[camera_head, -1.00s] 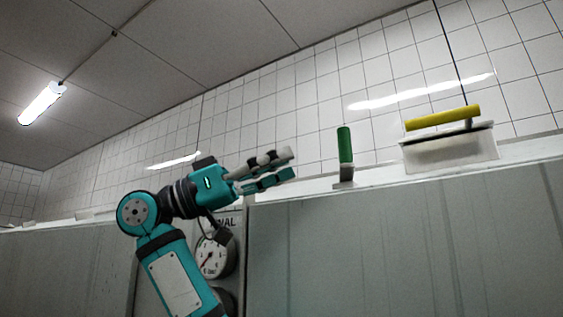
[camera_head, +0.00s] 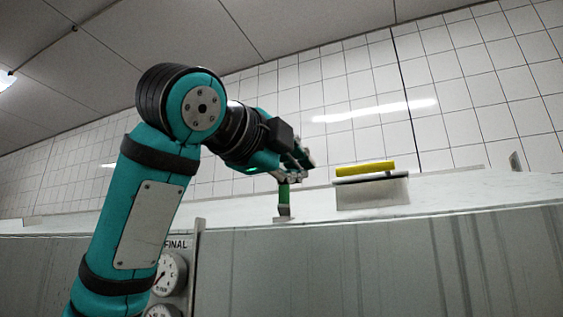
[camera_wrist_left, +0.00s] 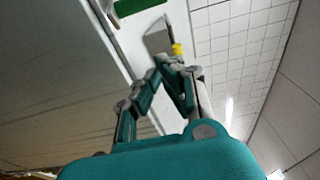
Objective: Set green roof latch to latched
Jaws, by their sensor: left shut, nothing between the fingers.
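The green roof latch (camera_head: 284,194) stands upright on a small grey base on the white ledge in the head view. My left gripper (camera_head: 300,169) is shut and empty, with its fingers right at the top of the green handle. The fingers hide the handle's upper part; I cannot tell whether they touch it. In the left wrist view the closed fingertips (camera_wrist_left: 172,64) also show. A green piece (camera_wrist_left: 136,6) is cut off by that view's top edge; I cannot tell if it is the latch. My right gripper is not in view.
A yellow-handled grey box (camera_head: 372,193) stands on the white ledge (camera_head: 450,198) to the right of the latch. Gauges (camera_head: 170,272) sit on a panel below, partly behind my left arm. A tiled wall rises behind the ledge.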

